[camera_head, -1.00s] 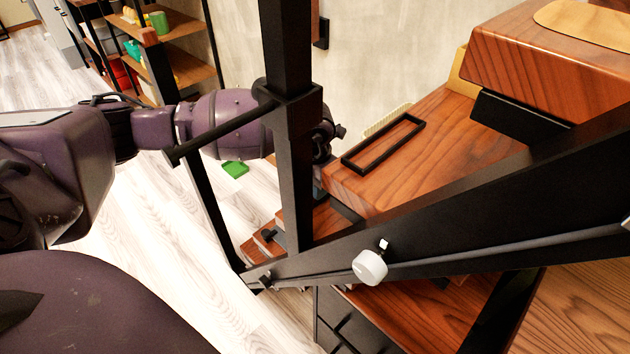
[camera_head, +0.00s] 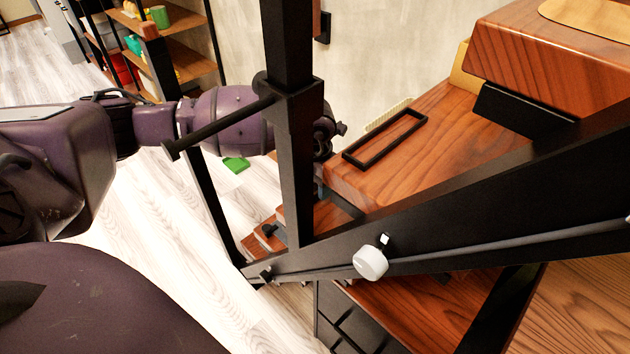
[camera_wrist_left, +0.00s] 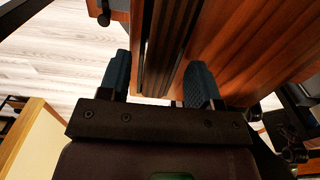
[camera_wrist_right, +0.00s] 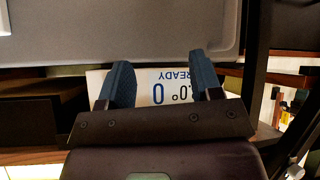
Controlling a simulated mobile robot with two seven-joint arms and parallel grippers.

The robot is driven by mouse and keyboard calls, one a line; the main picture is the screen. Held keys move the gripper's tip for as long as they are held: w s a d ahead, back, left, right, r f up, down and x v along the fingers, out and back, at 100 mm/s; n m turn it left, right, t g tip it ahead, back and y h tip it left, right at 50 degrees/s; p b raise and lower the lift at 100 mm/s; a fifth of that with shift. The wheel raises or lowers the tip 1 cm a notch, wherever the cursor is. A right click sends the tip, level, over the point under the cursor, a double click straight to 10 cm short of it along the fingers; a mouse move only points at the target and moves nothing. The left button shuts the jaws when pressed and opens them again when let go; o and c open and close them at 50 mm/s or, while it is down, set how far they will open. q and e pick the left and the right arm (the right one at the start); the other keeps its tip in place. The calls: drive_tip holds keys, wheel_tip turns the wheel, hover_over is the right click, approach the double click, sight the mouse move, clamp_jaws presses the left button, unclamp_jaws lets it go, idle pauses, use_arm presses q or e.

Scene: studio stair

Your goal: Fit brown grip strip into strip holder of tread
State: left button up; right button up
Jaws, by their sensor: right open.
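The strip holder (camera_head: 350,157) is a black rectangular frame lying on a reddish-brown wooden tread (camera_head: 440,125); wood shows inside it. My left gripper (camera_head: 326,140) is left of the tread's end, partly hidden behind a black post. In the left wrist view its fingers (camera_wrist_left: 158,88) are apart. A dark brown grooved, strip-like piece (camera_wrist_left: 165,45) runs between them; I cannot tell whether it is the brown grip strip or whether a finger touches it. My right gripper (camera_wrist_right: 163,88) is open and empty in the right wrist view, above a white card with blue lettering (camera_wrist_right: 157,92).
A black post (camera_head: 296,170) and a sloping black stringer (camera_head: 450,215) with a white knob (camera_head: 370,263) stand before the tread. A cream ribbed strip (camera_head: 390,114) is behind the holder. A higher tread (camera_head: 545,65) is at right. A green block (camera_head: 236,164) lies on the floor.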

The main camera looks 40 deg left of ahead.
drive_tip(key=shift+w, duration=0.1)
use_arm(q)
drive_tip(key=shift+r, duration=0.2)
wheel_tip(320, 180, up, 4)
drive_tip(key=shift+w+p, duration=0.1)
drive_tip(key=shift+p, duration=0.5)
wheel_tip(320, 180, up, 6)
drive_tip(key=p, duration=0.1)
drive_tip(key=shift+r+p, duration=0.2)
drive_tip(key=shift+p, duration=0.1)
use_arm(e)
drive_tip(key=shift+s+d+r+m, duration=0.25)
drive_tip(key=shift+s+r+m, duration=0.15)
drive_tip(key=shift+r, duration=0.05)
